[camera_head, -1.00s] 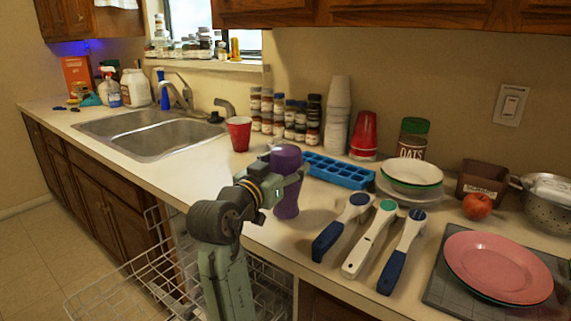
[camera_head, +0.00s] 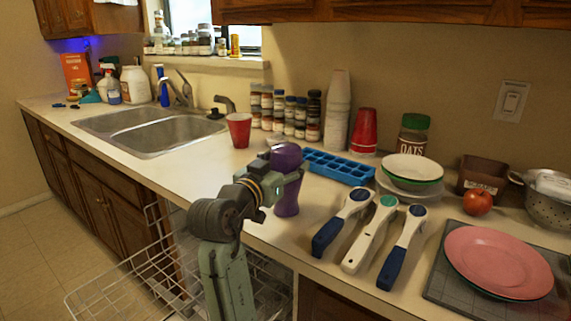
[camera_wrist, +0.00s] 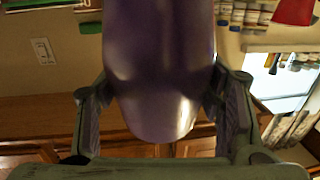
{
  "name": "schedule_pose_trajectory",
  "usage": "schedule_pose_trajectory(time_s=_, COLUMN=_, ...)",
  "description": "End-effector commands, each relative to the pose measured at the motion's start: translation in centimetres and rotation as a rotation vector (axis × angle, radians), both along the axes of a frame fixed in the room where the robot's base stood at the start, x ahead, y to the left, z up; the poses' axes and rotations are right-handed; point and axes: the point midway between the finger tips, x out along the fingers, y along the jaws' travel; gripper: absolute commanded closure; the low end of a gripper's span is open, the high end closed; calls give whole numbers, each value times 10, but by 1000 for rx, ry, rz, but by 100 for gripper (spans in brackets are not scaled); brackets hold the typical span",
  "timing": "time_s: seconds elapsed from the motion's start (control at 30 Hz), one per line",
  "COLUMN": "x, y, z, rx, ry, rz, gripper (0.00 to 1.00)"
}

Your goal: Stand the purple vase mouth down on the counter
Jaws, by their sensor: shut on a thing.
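The purple vase (camera_head: 288,202) is held at the counter's front edge, left of the three blue-and-white handled tools. It has a wide rounded upper part and a narrower lower part, and leans slightly. My gripper (camera_head: 284,178) is shut on it from the left, around its middle. In the wrist view the vase (camera_wrist: 165,60) fills the middle between the two fingers of my gripper (camera_wrist: 163,108). I cannot tell which end is the mouth, or whether its lower end touches the counter (camera_head: 215,172); my gripper hides part of it.
A blue ice tray (camera_head: 338,167), a red cup (camera_head: 239,130) and stacked bowls (camera_head: 412,168) stand behind the vase. The handled tools (camera_head: 372,235) lie close on the right. An open wire dish rack (camera_head: 140,275) is below the edge. Counter is clear left of the vase.

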Motion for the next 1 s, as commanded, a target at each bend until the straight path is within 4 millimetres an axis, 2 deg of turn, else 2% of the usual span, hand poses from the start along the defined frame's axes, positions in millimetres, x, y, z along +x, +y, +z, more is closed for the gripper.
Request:
schedule_pose_trajectory(time_s=0.33, x=0, y=0, z=-5, rx=-1, ry=-3, rz=0, gripper=80)
schedule_pose_trajectory(time_s=0.37, x=0, y=0, z=-4, rx=-1, ry=-3, rz=0, gripper=37)
schedule_pose_trajectory(time_s=0.7, x=0, y=0, z=-5, rx=0, ry=-1, rz=0, gripper=15)
schedule_pose_trajectory(time_s=1.0, x=0, y=0, z=-6, rx=0, ry=2, rz=0, gripper=15)
